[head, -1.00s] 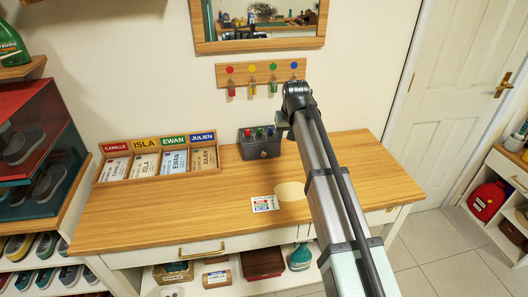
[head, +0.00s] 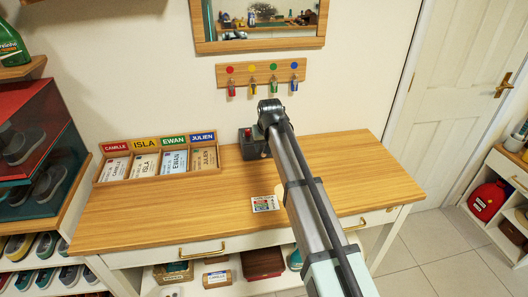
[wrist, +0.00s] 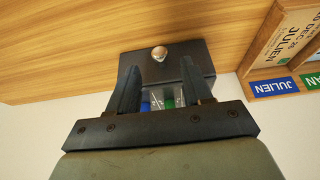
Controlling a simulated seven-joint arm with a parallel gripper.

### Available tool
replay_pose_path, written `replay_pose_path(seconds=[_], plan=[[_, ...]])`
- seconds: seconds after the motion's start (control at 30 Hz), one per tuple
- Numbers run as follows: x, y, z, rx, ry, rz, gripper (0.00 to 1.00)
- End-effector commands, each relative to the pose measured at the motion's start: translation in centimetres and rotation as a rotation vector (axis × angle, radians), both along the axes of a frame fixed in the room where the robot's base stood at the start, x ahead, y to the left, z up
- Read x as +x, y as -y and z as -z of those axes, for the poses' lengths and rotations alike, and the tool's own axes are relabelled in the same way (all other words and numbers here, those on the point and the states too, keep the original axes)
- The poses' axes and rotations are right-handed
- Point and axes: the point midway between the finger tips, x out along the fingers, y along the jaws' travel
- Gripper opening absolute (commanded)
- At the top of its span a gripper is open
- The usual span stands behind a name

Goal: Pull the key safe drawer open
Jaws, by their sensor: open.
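The key safe (head: 249,146) is a small dark grey box at the back of the wooden desk, mostly hidden behind my arm in the head view. In the wrist view the key safe (wrist: 198,62) shows its front with a round metal knob (wrist: 159,53). Blue and green pieces on its top show between my fingers. My gripper (wrist: 162,75) is open, one finger on each side of the knob in the picture, with nothing between them that I can see held. Whether the fingers touch the box I cannot tell. In the head view the fingers are hidden behind my arm.
A wooden tray (head: 107,178) with name cards stands left of the key safe. Hooks with keys hang on a wooden rail (head: 238,75) above. A small printed card (head: 265,204) lies in front. The desk's right side (head: 365,172) is clear.

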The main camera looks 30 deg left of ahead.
Motion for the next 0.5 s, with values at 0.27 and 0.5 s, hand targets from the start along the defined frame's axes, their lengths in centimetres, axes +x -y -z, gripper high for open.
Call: replay_pose_path(seconds=[0.27, 0.5], plan=[[1.0, -1.0, 3.2, 0.000, 0.000, 0.000, 0.50], [1.2, -1.2, 4.0, 0.000, 0.000, 0.000, 0.50]])
